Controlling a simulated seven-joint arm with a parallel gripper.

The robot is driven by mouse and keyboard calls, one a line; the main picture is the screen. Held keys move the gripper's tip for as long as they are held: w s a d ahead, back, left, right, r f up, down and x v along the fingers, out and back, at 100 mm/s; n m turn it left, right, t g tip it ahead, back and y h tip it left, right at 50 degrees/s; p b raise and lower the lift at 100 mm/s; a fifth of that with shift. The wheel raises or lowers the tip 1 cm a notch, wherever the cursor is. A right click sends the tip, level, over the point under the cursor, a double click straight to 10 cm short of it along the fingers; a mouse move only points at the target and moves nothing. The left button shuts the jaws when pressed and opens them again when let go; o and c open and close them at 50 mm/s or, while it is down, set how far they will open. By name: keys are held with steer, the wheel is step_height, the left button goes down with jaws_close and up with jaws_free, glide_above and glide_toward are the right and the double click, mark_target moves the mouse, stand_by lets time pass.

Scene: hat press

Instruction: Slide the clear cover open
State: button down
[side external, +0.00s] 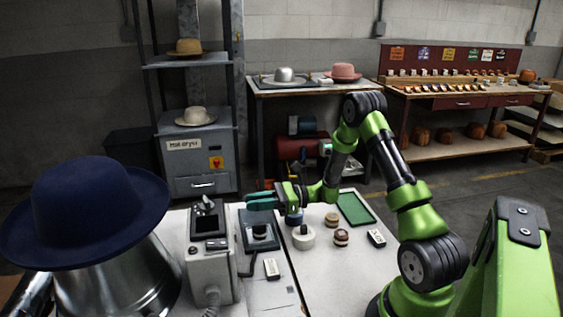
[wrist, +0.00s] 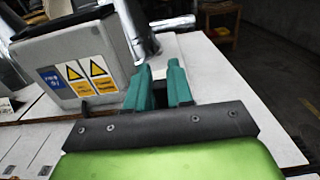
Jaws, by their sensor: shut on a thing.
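My gripper (side external: 261,201) is level above the white table, its teal fingers pointing left toward a grey control box (side external: 212,262). In the wrist view the fingers (wrist: 160,82) stand close together at the right edge of a grey box (wrist: 75,60) with yellow warning labels. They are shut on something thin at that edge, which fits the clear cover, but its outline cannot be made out. The see-through sheet itself is not distinct in either view, so how far it is open cannot be told. A dark panel with a black knob (side external: 260,232) lies below the gripper.
A blue hat (side external: 85,208) on a metal form stands at the left. Small round items (side external: 341,236), a white disc with a black knob (side external: 303,237) and a green tray (side external: 356,208) lie right of the panel.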

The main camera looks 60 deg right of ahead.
steer(key=w+d, duration=0.5)
steer(key=shift+w+d, duration=0.15)
steer(key=shift+d, duration=0.1)
steer(key=c, duration=1.1)
jaws_free()
steer(key=v, duration=1.7)
steer(key=shift+r, duration=0.1)
steer(key=shift+a, duration=0.15)
